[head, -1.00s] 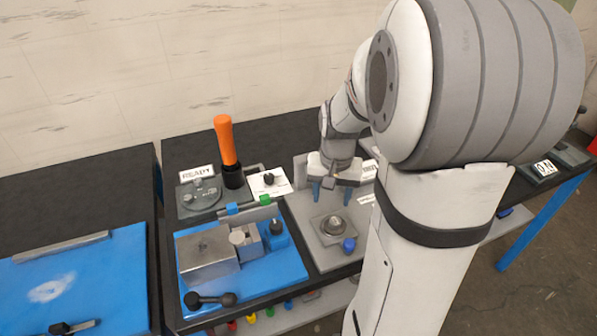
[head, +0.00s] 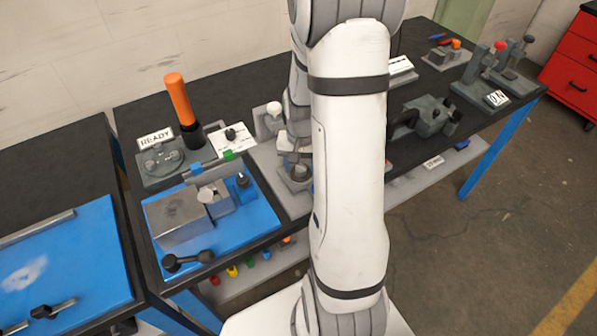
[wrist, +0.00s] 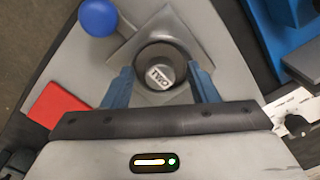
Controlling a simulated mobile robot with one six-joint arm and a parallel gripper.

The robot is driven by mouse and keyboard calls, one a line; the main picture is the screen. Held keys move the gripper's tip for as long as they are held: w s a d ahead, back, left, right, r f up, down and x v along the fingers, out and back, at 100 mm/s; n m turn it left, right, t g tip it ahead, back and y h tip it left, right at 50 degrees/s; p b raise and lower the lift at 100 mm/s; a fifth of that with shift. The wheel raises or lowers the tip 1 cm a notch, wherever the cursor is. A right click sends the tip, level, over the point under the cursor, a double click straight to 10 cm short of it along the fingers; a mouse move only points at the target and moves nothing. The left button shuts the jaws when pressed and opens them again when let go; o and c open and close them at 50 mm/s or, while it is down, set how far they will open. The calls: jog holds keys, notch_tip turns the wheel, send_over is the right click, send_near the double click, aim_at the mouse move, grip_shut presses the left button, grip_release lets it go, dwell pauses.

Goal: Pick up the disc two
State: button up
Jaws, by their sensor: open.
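Disc two is a dark round piece with a white label reading TWO upside down in the wrist view (wrist: 160,74). It sits on a square grey plate (wrist: 128,50). My gripper (wrist: 161,70) is open, with its two blue fingers on either side of the disc. I cannot tell whether the fingers touch it. In the head view the disc (head: 300,172) shows just left of my arm, and most of my gripper is hidden behind the arm.
A blue round knob (wrist: 98,17) and a red block (wrist: 60,104) are near the disc. A blue mat (head: 225,232) with a grey metal block (head: 178,215) lies to the left. An orange-handled tool (head: 180,100) stands upright behind it.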

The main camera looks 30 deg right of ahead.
jog(key=shift+c, duration=0.2)
jog(key=c, duration=1.1)
grip_shut()
jog(key=shift+r, duration=0.15)
